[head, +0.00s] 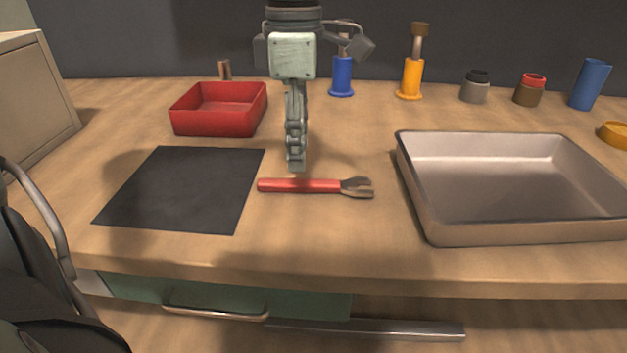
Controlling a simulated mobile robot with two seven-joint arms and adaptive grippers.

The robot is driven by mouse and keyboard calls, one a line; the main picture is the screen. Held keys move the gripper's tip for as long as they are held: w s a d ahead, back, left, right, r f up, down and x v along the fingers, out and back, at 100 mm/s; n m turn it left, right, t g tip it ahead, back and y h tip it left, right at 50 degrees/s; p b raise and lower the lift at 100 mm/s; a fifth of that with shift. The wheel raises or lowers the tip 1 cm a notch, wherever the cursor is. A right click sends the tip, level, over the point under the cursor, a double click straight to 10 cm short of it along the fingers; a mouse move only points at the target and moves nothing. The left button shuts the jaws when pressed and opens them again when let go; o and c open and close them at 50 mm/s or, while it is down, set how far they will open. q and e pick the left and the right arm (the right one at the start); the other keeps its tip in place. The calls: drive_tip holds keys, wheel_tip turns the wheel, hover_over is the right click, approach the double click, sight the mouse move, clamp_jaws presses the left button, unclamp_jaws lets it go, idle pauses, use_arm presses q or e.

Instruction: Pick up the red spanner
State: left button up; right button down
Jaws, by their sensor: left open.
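The red spanner (300,186) lies flat on the wooden table, between the black mat and the metal tray. Its red handle points left and its grey metal jaw end is at the right. My left gripper (297,165) points down just behind and above the handle. It is seen edge-on, so the gap between its fingers is hidden. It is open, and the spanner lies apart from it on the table. My right gripper is not in view.
A black mat (183,188) lies left of the spanner, with a red bin (218,123) behind it. A large metal tray (510,235) stands at right. A blue holder (342,77), an orange holder (410,80) and several small containers line the back. Table is clear in front of the spanner.

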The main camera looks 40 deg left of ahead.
sight(304, 182)
use_arm(q)
drive_tip(key=f, duration=0.5)
drive_tip(key=shift+d+f, duration=0.25)
drive_tip(key=shift+d, duration=0.1)
drive_tip(key=shift+w, duration=0.1)
clamp_jaws()
